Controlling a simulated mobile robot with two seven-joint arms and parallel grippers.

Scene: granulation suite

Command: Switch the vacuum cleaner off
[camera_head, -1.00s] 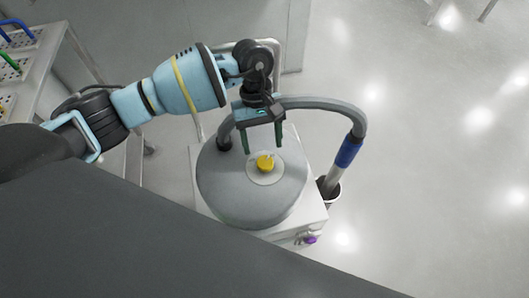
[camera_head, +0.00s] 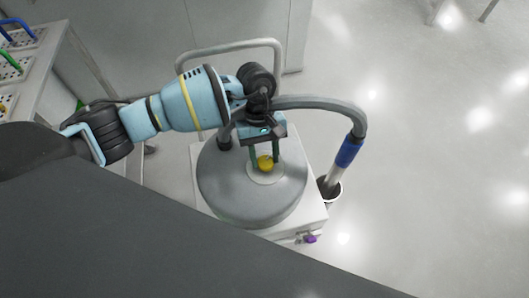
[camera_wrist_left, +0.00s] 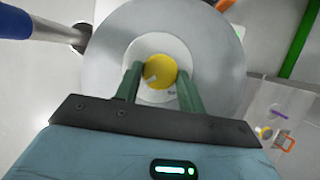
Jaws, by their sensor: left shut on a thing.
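The vacuum cleaner has a round grey lid (camera_head: 225,190) on a white base (camera_head: 318,212). A yellow knob (camera_head: 265,163) with a small white mark sits on a pale round plate on top of the lid. It also shows in the wrist view (camera_wrist_left: 161,71). My left gripper (camera_head: 265,156) points down from above and is shut on the yellow knob, a green finger on each side of it. In the wrist view the fingers (camera_wrist_left: 160,80) flank the knob, with its white mark on the lower left. My right gripper is not in view.
A grey hose (camera_head: 325,103) arches right from the lid to a wand with a blue collar (camera_head: 348,152), standing in a cup. A metal handle (camera_head: 232,44) rises behind. A purple fitting (camera_head: 310,239) is at the base's front. A dark surface (camera_head: 130,240) fills the lower left.

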